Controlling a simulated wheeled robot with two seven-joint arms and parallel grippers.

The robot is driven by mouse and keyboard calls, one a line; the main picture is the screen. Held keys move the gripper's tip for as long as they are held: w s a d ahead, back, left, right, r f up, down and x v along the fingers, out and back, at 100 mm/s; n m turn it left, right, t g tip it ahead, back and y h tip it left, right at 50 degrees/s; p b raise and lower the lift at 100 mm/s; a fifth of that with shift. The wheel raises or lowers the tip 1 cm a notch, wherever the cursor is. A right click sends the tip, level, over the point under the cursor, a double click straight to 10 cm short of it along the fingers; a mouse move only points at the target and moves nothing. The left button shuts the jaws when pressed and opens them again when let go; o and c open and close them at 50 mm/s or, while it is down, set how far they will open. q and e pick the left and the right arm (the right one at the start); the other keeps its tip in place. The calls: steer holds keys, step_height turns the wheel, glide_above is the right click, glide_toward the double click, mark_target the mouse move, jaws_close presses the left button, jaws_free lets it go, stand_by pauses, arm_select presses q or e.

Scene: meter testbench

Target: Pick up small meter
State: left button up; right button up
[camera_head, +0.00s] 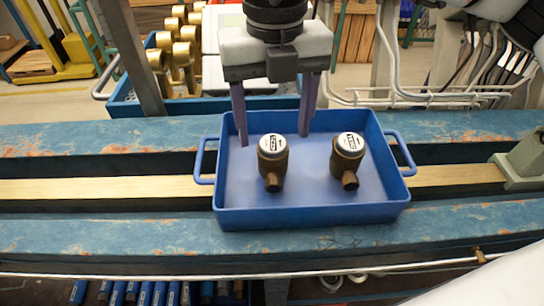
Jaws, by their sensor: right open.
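Two small brass meters with white round dials stand upright in a blue tray (312,215). The left meter (272,162) is near the tray's middle, and the right meter (346,160) stands a little apart from it. My right gripper (273,136) comes down from the top of the view with its two fingers spread. It is open and empty. Its fingertips show above and behind the left meter, one to each side of it in the picture; the exact gap in depth is hard to tell. My left gripper is not in view.
The tray sits across a blue bench (110,232) with a wooden strip (100,190). A grey-green fixture (523,160) stands at the bench's right end. Behind is a blue crate (200,106) with several brass parts. A white wire rack (430,97) stands behind right. The bench's left part is clear.

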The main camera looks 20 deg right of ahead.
mark_target(273, 143)
steer(key=shift+w+f+p, duration=0.15)
steer(key=shift+f+p, duration=0.35)
steer(key=shift+f, duration=2.15)
steer(key=c, duration=1.5)
